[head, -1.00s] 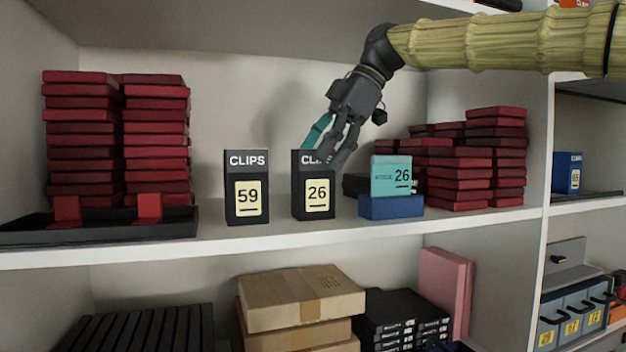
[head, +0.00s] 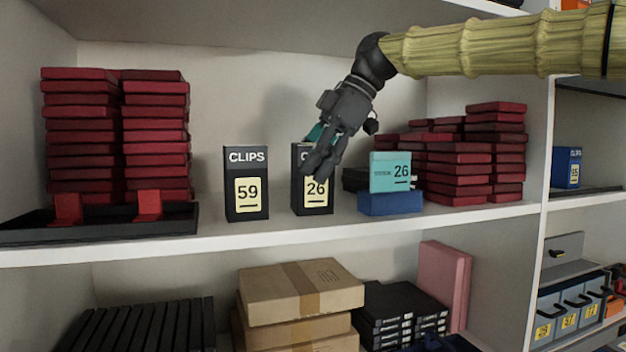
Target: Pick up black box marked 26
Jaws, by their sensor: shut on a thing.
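The black box marked 26 (head: 313,201) stands upright on the middle shelf, with a white CLIPS heading partly covered and a yellow label. My gripper (head: 318,155) reaches down from the upper right and is shut on the box's upper part. One dark finger lies across the front face, and a teal fingertip shows behind the box's top. The box's base appears to rest on the shelf. A similar black box marked 59 (head: 246,183) stands to its left, apart from it.
Red box stacks (head: 157,137) stand at left behind a black tray (head: 100,226). More red boxes (head: 459,160) fill the right side, with a dark item (head: 355,180) behind the teal card. The shelf front (head: 290,233) is clear. Cartons (head: 302,289) sit below.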

